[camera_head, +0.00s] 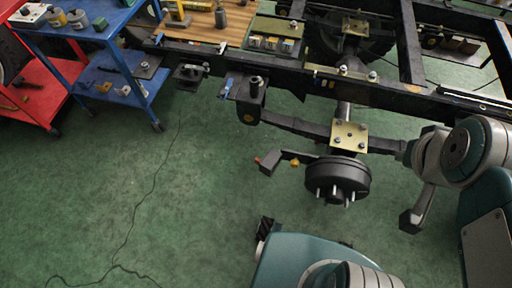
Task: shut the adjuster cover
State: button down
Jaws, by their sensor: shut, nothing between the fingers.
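Under the chassis hangs an axle with a black brake drum (336,178) and bright studs. Beside it, a dark adjuster arm (280,157) carries a small orange-red end piece (258,161) and a yellowish fitting (295,162). I cannot make out which piece is the adjuster cover or how far it stands open. My gripper (265,231) seems to be the dark ribbed end at the lower middle, partly hidden by my teal body part. It is shut and empty, and appears below the adjuster in the picture, apart from it.
The black chassis frame (390,92) crosses the top. A blue cart (85,40) and a red cart (35,98) stand at the upper left. A wooden board (205,28) holds small parts.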

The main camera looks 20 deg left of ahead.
aim_at(269, 164)
jog(key=j+z, duration=0.15)
jog(key=j, duration=0.4)
jog(key=j+z, duration=0.2)
jog(key=j, duration=0.3)
jog(key=k+j+z, duration=0.15)
jog(key=j, duration=0.4)
jog(key=j+z, duration=0.15)
jog(key=j, duration=0.35)
jog(key=k+j+z, duration=0.15)
jog(key=k+j, duration=0.15)
jog(key=j, duration=0.2)
jog(key=k+j+z, duration=0.15)
jog(key=k+j, duration=0.15)
jog(key=j, duration=0.15)
